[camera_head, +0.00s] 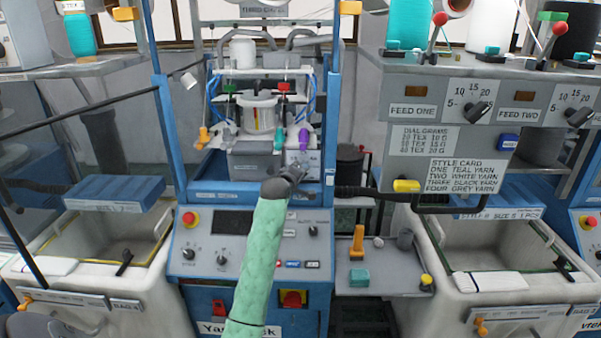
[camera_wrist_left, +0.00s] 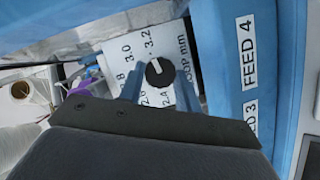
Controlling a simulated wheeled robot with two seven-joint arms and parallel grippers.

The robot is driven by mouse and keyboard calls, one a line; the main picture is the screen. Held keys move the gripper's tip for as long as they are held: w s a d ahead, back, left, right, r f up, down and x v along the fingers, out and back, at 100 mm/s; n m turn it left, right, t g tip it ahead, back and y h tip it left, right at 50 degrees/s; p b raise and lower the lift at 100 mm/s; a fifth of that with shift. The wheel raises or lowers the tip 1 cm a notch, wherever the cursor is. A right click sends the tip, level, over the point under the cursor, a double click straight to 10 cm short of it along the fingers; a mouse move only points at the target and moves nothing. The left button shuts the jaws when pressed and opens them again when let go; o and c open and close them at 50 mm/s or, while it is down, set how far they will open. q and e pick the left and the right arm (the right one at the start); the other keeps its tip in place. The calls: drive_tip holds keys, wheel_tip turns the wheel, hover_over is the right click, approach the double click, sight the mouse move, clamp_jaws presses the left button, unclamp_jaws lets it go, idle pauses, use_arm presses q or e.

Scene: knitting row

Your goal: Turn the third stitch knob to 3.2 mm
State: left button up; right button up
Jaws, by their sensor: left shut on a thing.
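In the left wrist view a black knob (camera_wrist_left: 160,73) with a white pointer line sits on a white dial plate (camera_wrist_left: 110,55) marked "LOOP mm". The pointer is directed up and left, roughly between the 3.0 and 3.2 marks; I cannot tell its exact setting. My left gripper (camera_wrist_left: 160,85) is shut on the knob, one finger on each side. In the head view my left gripper (camera_head: 297,170), on the green-sleeved arm, reaches the blue machine's front right of centre and hides the knob. My right gripper is not in view.
A purple part (camera_head: 303,138) is just above the gripper. A blue panel (camera_wrist_left: 235,70) labelled "FEED 4" stands close at the right in the wrist view. A control panel (camera_head: 205,265) with a red button lies below.

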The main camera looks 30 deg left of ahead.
use_arm(q)
drive_tip(key=shift+f, duration=0.1)
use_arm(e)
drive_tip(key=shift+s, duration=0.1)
use_arm(q)
drive_tip(key=o, duration=1)
drive_tip(key=shift+c, duration=0.2)
drive_tip(key=shift+s+d+b, duration=0.1)
drive_tip(key=shift+s+b, duration=0.25)
drive_tip(key=shift+s, duration=0.1)
drive_tip(key=b+v, duration=0.2)
drive_tip(key=v, duration=0.4)
drive_tip(key=shift+s+b, duration=0.3)
drive_tip(key=shift+s, duration=0.05)
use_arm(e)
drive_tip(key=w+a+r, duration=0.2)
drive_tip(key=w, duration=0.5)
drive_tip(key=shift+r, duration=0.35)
use_arm(q)
drive_tip(key=shift+d, duration=0.15)
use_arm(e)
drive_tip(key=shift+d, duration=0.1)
